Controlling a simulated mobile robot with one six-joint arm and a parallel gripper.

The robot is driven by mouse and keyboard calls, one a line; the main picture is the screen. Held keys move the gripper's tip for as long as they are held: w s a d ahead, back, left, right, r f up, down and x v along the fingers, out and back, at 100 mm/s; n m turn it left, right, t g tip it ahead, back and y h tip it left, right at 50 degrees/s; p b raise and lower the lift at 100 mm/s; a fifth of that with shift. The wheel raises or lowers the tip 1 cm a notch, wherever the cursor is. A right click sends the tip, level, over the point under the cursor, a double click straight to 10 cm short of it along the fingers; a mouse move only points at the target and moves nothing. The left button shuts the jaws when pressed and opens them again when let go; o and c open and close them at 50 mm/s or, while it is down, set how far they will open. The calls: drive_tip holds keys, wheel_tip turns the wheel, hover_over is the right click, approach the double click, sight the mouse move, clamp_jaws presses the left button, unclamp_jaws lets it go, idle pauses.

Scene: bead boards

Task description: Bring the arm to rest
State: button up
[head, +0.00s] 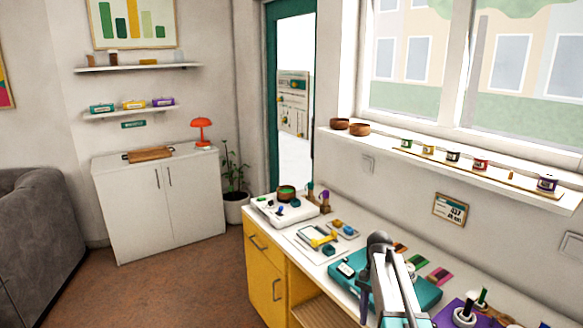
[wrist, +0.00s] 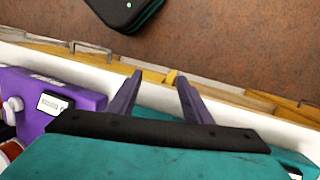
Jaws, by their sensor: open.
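My gripper (wrist: 159,77) shows in the wrist view with two purple fingers spread apart and nothing between them. Behind the fingers are a black bar and a teal surface; I cannot tell whether the teal belongs to my gripper. In the head view, my grey arm rises at the lower right over the workbench (head: 285,232). A purple part, perhaps a finger, hangs beside it, and the fingertips are not clear there. A teal case (head: 348,270) lies on the bench, partly hidden behind the arm.
A white tray (head: 272,213) with a bowl stands at the bench's far end. A purple board (head: 446,317) with pots is right of the arm. Several small jars stand on the windowsill (head: 480,174). Brown floor (head: 190,285) is open left of the bench.

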drive_tip(key=s+a+f+n, duration=0.2)
drive_tip(key=s+f+n, duration=0.1)
drive_tip(key=s+f, duration=0.8)
drive_tip(key=s+a+f+n+g, duration=0.1)
drive_tip(key=s+a+f+n, duration=0.2)
drive_tip(key=s+f, duration=0.9)
drive_tip(key=s+a+f+n+g, duration=0.1)
drive_tip(key=s+f+n, duration=0.3)
drive_tip(key=s+f, duration=0.8)
drive_tip(key=shift+s+a+n, duration=0.3)
drive_tip(key=shift+s+a, duration=0.6)
drive_tip(key=shift+s, duration=0.2)
